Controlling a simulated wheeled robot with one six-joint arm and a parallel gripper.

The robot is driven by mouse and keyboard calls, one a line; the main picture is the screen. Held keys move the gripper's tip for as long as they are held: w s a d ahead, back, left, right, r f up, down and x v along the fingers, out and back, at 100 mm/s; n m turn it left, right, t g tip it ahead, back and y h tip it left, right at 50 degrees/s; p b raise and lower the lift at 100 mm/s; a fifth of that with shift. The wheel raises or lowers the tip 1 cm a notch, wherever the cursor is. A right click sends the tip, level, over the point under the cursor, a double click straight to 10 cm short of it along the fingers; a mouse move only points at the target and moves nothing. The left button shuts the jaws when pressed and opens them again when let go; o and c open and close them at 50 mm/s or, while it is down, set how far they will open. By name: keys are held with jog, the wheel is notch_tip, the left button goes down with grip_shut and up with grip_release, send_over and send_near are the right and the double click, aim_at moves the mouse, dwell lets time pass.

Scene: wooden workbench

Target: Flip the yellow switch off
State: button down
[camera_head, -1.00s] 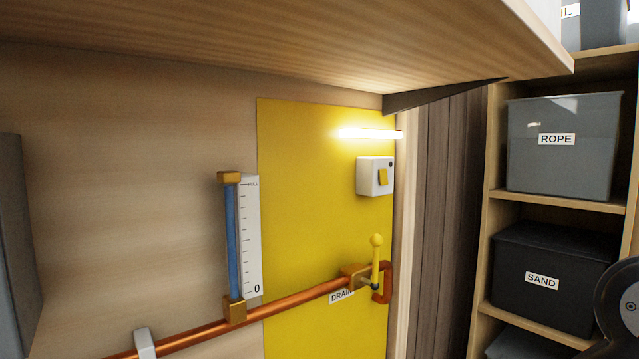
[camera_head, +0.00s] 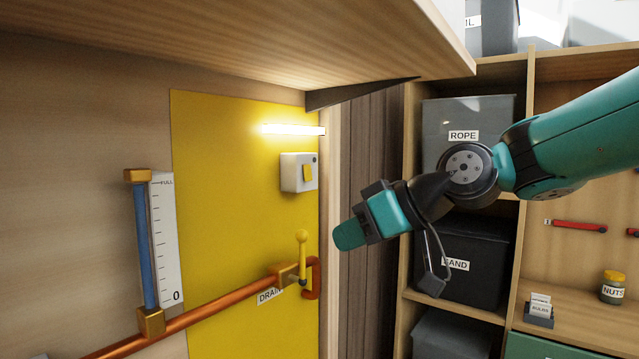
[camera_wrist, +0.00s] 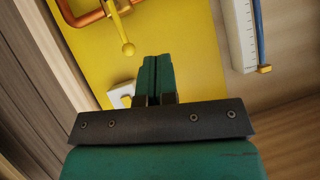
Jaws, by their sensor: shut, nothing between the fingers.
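The yellow switch (camera_head: 307,173) is a small rocker on a white box fixed to the yellow panel (camera_head: 220,215). A lit lamp bar (camera_head: 293,130) glows just above it. My gripper (camera_head: 349,236) is in front of the panel, right of and below the switch in the head view, apart from it. In the wrist view my gripper's green fingers (camera_wrist: 155,66) are shut together and empty. The white switch box (camera_wrist: 121,95) shows there just left of the fingers, partly hidden by my gripper, so the rocker's face is hard to make out.
Below the switch, a yellow drain lever (camera_head: 302,250) stands upright on a copper pipe (camera_head: 222,316). A blue level gauge (camera_head: 146,250) is at left. A wooden shelf (camera_head: 290,50) overhangs above. Shelving with rope (camera_head: 432,120) and sand (camera_head: 480,285) bins stands at right.

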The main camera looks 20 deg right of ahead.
aim_at(311, 180)
jog(key=w+d+r+t, duration=0.5)
jog(key=w+d+r, duration=0.1)
jog(key=d+r, duration=0.2)
jog(key=shift+w+d+r+y, duration=0.3)
jog(key=shift+w+d+y, duration=0.1)
jog(key=shift+d, duration=0.25)
jog(key=shift+a, duration=0.1)
jog(key=p+x, duration=0.7)
jog(key=x, duration=0.5)
jog(key=shift+w+a, duration=0.2)
jog(key=shift+w, duration=0.05)
jog(key=shift+w+a+f, duration=0.25)
jog(key=shift+w+a, duration=0.1)
jog(key=shift+w, duration=0.15)
jog(key=shift+f, duration=0.15)
